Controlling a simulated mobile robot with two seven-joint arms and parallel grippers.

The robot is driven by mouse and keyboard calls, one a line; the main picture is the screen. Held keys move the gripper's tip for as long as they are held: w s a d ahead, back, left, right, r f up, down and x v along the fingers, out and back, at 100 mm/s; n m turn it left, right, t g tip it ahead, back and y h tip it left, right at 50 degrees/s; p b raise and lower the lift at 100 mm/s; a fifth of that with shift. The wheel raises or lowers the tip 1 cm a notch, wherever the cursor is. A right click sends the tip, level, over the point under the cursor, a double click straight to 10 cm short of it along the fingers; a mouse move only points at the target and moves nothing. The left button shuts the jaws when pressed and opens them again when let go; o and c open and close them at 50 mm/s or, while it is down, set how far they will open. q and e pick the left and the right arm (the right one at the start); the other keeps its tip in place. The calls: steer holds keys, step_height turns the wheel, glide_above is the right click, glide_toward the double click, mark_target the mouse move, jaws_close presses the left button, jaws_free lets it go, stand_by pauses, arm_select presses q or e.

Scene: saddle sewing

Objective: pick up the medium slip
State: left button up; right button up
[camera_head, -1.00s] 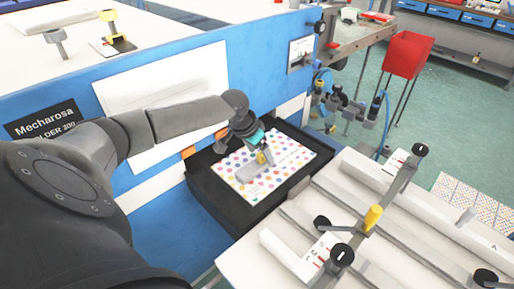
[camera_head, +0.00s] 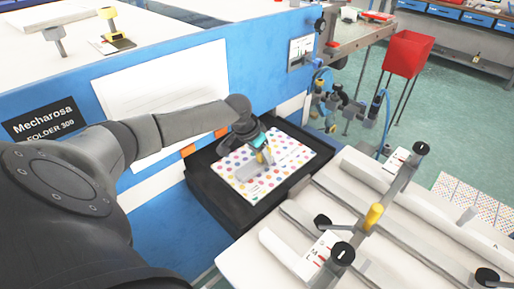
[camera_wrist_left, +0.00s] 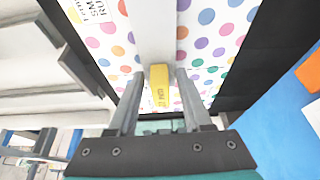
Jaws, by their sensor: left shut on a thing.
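The slip is a flat grey piece (camera_head: 256,174) with a yellow grip (camera_head: 263,157) on it. It is over a sheet with colored dots (camera_head: 290,153) in the black tray. In the left wrist view the yellow grip (camera_wrist_left: 160,90) carries small lettering that I cannot read surely, and the grey piece (camera_wrist_left: 152,35) runs away from it. My left gripper (camera_wrist_left: 159,78) is shut on the yellow grip, one finger on each side. In the head view my left gripper (camera_head: 262,154) is above the tray. I cannot tell whether the slip touches the sheet.
The black tray (camera_head: 222,208) has raised walls and sits against the blue machine (camera_head: 165,222). A white table with grey rails and black knobs (camera_head: 342,253) stands close at right. A red bin (camera_head: 407,54) stands farther back.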

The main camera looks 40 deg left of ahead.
arm_select(q)
jaws_close()
